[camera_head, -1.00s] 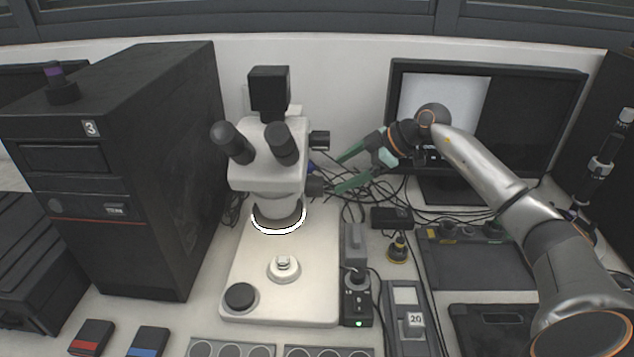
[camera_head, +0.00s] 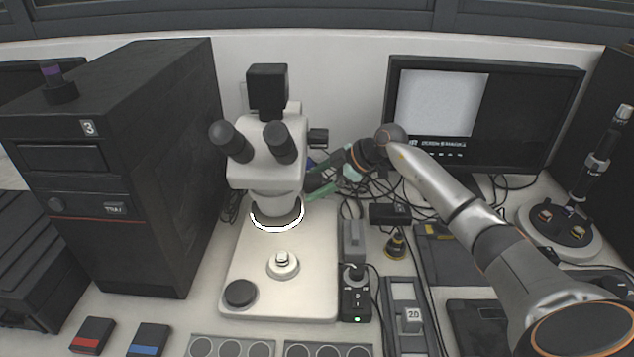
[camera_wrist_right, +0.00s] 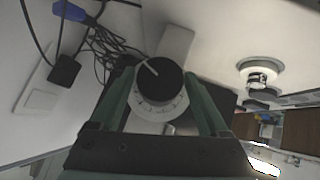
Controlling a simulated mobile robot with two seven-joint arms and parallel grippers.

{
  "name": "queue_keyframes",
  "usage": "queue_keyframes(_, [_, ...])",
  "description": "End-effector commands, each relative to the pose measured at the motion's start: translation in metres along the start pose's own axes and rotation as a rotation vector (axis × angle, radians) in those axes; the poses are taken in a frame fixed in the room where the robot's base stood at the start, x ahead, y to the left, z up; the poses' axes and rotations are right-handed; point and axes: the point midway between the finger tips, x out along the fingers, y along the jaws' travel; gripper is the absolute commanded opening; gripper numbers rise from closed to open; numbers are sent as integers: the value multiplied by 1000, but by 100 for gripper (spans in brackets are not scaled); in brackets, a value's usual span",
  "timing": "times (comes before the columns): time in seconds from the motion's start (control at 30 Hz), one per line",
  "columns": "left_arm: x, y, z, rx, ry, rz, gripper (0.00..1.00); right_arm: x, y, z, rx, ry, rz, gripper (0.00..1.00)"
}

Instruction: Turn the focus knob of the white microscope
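In the right wrist view, the black focus knob (camera_wrist_right: 160,82) with a white line and a ticked white ring lies between the two fingers of my right gripper (camera_wrist_right: 160,76). The fingers are open on either side of it; firm contact is not visible. My left gripper is not in view.
A black computer tower (camera_head: 130,170) stands left of the microscope. A monitor (camera_head: 530,115) stands behind my right arm. Loose cables (camera_wrist_right: 112,50) lie close to the gripper. A small grey box (camera_head: 354,240) and a power unit stand right of the base.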

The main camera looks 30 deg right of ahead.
Motion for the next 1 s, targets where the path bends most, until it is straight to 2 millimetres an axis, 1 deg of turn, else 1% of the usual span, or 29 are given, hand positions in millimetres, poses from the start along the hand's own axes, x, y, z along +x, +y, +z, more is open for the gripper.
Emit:
queue_keyframes(0.03, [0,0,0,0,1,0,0,0,0,0,0,0,0,72])
queue_keyframes(0.07, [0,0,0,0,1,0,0,0,0,0,0,0,0,68])
queue_keyframes(0.6, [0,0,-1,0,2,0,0,0,0,0,1,0,0,8])
queue_keyframes(0.83, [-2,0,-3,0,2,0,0,-1,-1,1,-13,-2,13,8])
queue_keyframes(1.0, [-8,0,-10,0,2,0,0,-2,-1,0,-62,-1,62,7])
